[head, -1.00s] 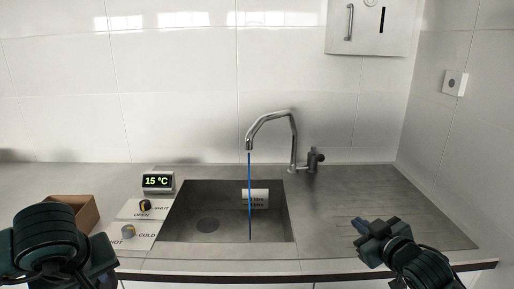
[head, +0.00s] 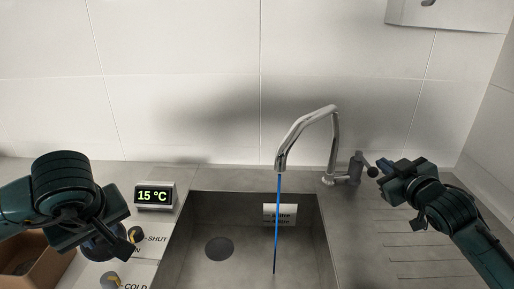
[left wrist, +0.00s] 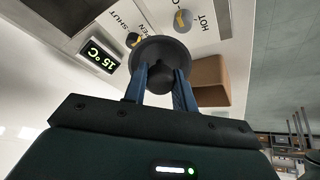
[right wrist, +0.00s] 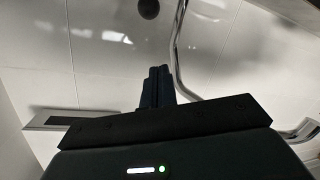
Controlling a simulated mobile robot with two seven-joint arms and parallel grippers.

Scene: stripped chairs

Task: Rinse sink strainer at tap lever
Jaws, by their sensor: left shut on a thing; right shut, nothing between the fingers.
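The dark round sink strainer (left wrist: 162,52) is held by its knob in my left gripper (left wrist: 162,82). In the head view my left gripper (head: 115,232) is above the control panel, left of the sink, with the strainer partly hidden. The tap (head: 332,125) lets a thin blue stream of water (head: 277,225) fall into the sink. The tap lever (head: 357,165), with a dark ball end, stands right of the spout's base. My right gripper (head: 382,164) is shut and empty, close beside the ball end; I cannot tell if they touch. The ball (right wrist: 148,8) lies beyond its fingertips (right wrist: 159,72).
The sink (head: 190,260) has a round drain and a small label on its wall. A display (head: 155,196) reads 15 °C. An open-shut knob (head: 137,235) and a hot-cold knob (head: 110,280) are left of the sink. A brown box (head: 40,262) sits at far left.

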